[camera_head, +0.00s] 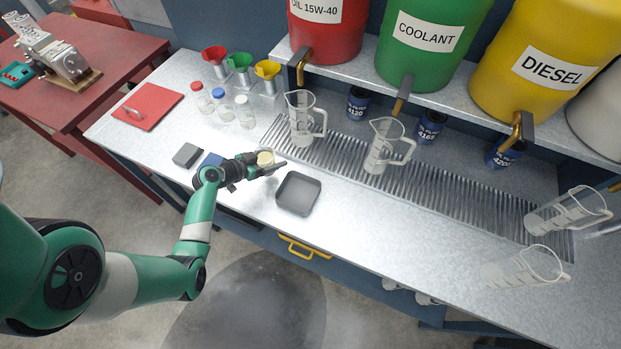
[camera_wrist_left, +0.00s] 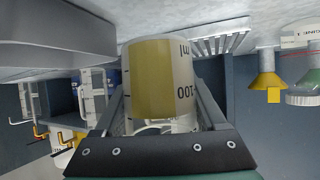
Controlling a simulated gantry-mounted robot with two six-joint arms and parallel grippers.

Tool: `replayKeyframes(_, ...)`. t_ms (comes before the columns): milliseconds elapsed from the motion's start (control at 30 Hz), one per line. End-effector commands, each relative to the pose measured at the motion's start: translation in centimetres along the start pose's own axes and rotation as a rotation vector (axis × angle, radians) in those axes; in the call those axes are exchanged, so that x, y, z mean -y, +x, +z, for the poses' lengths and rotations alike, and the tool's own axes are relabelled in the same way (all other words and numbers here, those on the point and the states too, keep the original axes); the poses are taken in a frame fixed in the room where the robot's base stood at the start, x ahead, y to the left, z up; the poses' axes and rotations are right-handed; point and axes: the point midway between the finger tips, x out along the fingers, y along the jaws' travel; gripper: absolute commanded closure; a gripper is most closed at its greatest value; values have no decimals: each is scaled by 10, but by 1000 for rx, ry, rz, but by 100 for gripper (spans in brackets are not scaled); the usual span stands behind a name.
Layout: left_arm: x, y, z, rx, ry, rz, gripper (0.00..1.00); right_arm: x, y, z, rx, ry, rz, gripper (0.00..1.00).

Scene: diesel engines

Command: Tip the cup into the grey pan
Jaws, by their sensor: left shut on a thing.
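My left gripper (camera_head: 268,168) is shut on a small clear cup (camera_head: 265,158) above the bench, just left of the grey pan. In the left wrist view the cup (camera_wrist_left: 162,80) sits between the fingers, with yellowish contents and "100" and "ml" markings upside down. I cannot tell its exact tilt. The grey pan (camera_head: 298,193) is a shallow square tray on the bench's front part; its inside looks empty. Part of it also shows at the upper left of the left wrist view (camera_wrist_left: 55,40). My right gripper is out of view.
Clear jugs (camera_head: 300,118) stand on a slotted grate (camera_head: 345,160) behind the pan. A dark grey block (camera_head: 187,154) and a blue item (camera_head: 211,159) lie to the left. Capped bottles (camera_head: 222,102) and funnels (camera_head: 240,62) stand farther back.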

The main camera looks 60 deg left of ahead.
Motion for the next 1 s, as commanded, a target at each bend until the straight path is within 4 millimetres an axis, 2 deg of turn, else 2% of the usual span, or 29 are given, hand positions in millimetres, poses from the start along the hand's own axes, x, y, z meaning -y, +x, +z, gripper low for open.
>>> replayKeyframes(533,-1,-3,-5,1,23,-11,100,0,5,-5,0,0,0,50)
replayKeyframes(900,-11,-11,-23,21,163,-86,100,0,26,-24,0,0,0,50)
replayKeyframes(1000,-14,-9,-20,28,206,-110,100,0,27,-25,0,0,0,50)
